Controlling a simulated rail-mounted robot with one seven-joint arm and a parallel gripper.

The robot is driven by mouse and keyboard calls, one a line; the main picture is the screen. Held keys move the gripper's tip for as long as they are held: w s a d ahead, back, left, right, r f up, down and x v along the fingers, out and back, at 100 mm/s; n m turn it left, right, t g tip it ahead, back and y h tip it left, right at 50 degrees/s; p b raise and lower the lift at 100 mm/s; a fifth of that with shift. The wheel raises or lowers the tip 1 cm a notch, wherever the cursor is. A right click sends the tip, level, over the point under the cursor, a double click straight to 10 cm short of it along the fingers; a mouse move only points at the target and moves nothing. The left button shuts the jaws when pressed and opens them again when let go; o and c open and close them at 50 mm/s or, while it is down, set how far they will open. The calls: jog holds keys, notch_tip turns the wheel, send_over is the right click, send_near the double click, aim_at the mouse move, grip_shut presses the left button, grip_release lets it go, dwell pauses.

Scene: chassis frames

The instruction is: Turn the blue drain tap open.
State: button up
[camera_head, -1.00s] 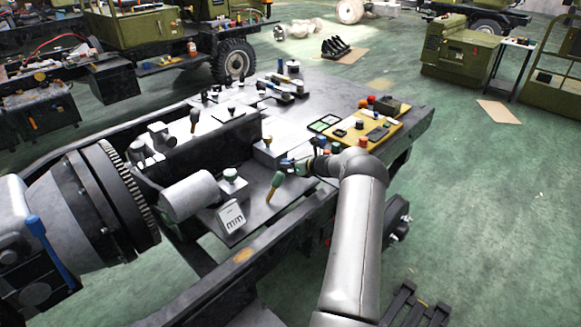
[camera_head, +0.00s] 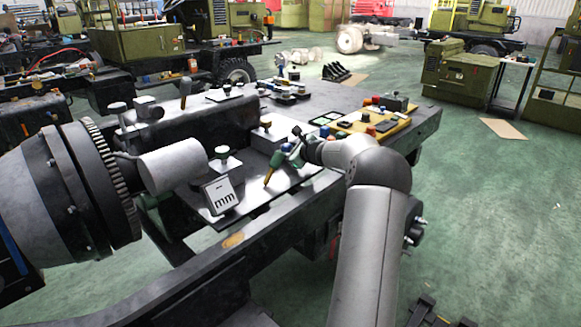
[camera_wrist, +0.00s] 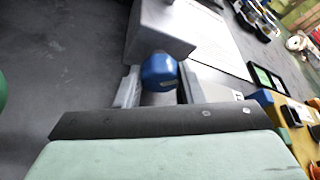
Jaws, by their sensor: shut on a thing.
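The blue drain tap shows in the wrist view as a rounded blue knob (camera_wrist: 159,72), in front of a grey block (camera_wrist: 160,30). My gripper (camera_wrist: 157,88) has one finger on each side of the knob and is shut on it. The fingers partly cover its lower part. In the head view my gripper (camera_head: 281,157) is low over the dark plate of the chassis bench, beside the same grey block (camera_head: 264,137). The tap is small and mostly hidden there, so its turn angle cannot be told.
A green and orange handle (camera_head: 270,172) stands close to the left of my gripper. A grey cylinder (camera_head: 172,165) and a small label stand (camera_head: 217,195) are further left. A yellow board (camera_head: 385,125) with several buttons lies to the right. Open green floor (camera_head: 490,210) is at the right.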

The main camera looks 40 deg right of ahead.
jog(key=shift+n+b, duration=0.4)
jog(key=shift+b, duration=0.9)
jog(key=shift+a, duration=0.1)
jog(key=o, duration=1)
jog(key=shift+r+p, duration=0.15)
jog(key=shift+p, duration=0.45)
